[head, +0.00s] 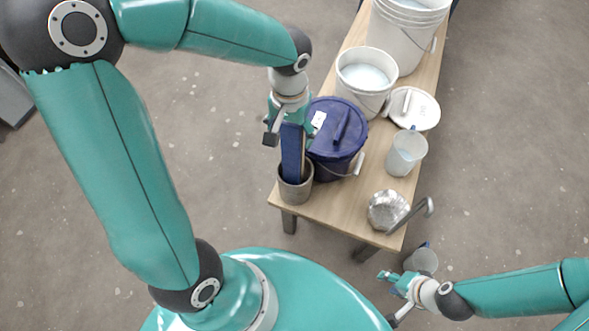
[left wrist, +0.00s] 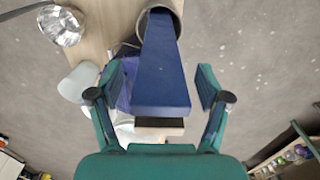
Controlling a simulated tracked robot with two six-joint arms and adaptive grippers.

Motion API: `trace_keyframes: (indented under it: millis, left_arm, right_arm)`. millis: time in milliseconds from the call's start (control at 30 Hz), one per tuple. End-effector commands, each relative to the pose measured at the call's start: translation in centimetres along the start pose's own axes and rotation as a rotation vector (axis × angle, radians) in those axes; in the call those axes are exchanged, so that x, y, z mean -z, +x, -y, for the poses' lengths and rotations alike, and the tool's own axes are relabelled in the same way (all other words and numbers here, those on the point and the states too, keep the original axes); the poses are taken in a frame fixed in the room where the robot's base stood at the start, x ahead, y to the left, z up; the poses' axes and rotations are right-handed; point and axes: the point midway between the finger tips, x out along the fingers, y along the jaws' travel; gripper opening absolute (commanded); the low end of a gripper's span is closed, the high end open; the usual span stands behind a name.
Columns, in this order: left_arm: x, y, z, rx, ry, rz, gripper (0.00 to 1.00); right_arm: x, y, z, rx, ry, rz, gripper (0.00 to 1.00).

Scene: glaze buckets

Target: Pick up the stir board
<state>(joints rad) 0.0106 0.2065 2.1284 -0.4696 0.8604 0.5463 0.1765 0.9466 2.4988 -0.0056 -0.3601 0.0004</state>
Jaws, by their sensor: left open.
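The blue stir board (head: 292,153) stands upright in a small grey pot (head: 297,187) at the table's near left corner. In the left wrist view the board (left wrist: 162,65) rises from the pot's round mouth (left wrist: 172,12) toward the camera. A dark and tan strip (left wrist: 160,123) shows just past its end; I cannot tell whether it is part of the board. My left gripper (head: 283,122) is open at the board's top. In the left wrist view its fingers (left wrist: 157,88) are on either side, with gaps. My right gripper (head: 391,298) looks open, low at the right.
A blue lidded bucket (head: 335,160) stands close beside the pot. Behind are a white bucket (head: 362,76), a larger one (head: 403,30) and a white lid (head: 414,108). A jug (head: 406,152) and a metal vessel (head: 387,210) stand at the right. Another jug (head: 421,262) is beside my right gripper.

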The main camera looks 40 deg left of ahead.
Motion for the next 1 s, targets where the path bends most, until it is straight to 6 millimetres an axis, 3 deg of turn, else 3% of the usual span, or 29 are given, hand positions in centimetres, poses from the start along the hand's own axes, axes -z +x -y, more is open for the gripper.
trace_keyframes:
  millis: [133, 433, 867, 1000]
  left_arm:
    - [0.0, 1.9, 0.0, 0.000, 0.001, 0.001, 0.77]
    - [0.0, 2.2, 0.0, -0.001, 0.000, 0.000, 0.75]
    - [0.0, 2.2, 0.0, -0.001, 0.001, -0.001, 0.04]
    - [0.1, 2.1, 0.0, -0.001, 0.001, -0.002, 0.03]
  right_arm:
    - [0.0, 0.1, -0.1, 0.000, 0.000, 0.000, 0.40]
    - [0.0, 0.1, -0.1, 0.000, 0.000, 0.000, 0.40]
    - [0.0, 0.1, -0.1, 0.000, 0.000, 0.000, 0.40]
    - [0.0, 0.1, -0.1, 0.000, 0.000, 0.000, 0.40]
